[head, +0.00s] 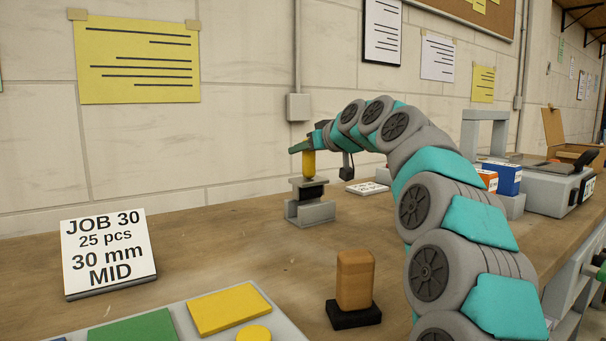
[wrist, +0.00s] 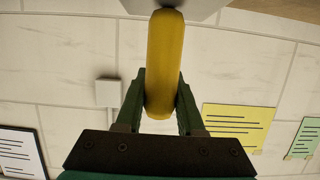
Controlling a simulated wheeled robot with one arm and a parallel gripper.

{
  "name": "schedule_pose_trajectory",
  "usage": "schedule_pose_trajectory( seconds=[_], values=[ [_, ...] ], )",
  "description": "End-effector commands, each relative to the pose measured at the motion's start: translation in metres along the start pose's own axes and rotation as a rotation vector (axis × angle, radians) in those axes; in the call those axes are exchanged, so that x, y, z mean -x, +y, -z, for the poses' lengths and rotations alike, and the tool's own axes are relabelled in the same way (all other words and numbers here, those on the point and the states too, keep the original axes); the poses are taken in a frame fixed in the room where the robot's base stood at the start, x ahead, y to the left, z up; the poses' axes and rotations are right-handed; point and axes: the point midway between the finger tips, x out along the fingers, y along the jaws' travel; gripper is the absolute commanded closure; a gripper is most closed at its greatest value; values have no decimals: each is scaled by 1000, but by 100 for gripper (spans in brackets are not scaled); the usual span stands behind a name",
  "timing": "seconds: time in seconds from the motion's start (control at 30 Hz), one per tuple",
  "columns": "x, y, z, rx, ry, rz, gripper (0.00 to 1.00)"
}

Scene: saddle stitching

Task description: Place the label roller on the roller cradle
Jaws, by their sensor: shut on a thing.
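The label roller has a yellow handle (head: 309,163) that stands upright, with a grey plate and a dark part below it. My gripper (head: 302,148) is shut on this handle near its top. In the wrist view my gripper (wrist: 160,105) has its two green fingers on either side of the yellow handle (wrist: 165,60). A grey piece shows at the handle's far end, at the top edge. The grey roller cradle (head: 310,213) is on the bench directly under the roller. The dark part appears down between the cradle's raised sides; I cannot tell whether it rests there.
A wooden block on a black base (head: 355,280) stands in front. A job card (head: 108,252) and a tray with coloured pads (head: 180,317) are at left. Orange and blue boxes (head: 503,178) and a grey machine (head: 555,187) are at right.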

Motion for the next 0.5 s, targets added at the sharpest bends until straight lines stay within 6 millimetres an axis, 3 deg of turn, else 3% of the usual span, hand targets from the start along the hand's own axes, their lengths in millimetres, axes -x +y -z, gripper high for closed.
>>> schedule_pose_trajectory(
  seconds=[0.23,0.5],
  values=[
    [-10,-1,-33,-1,1,1,100],
    [-11,-1,-35,1,3,0,100]
  ],
)
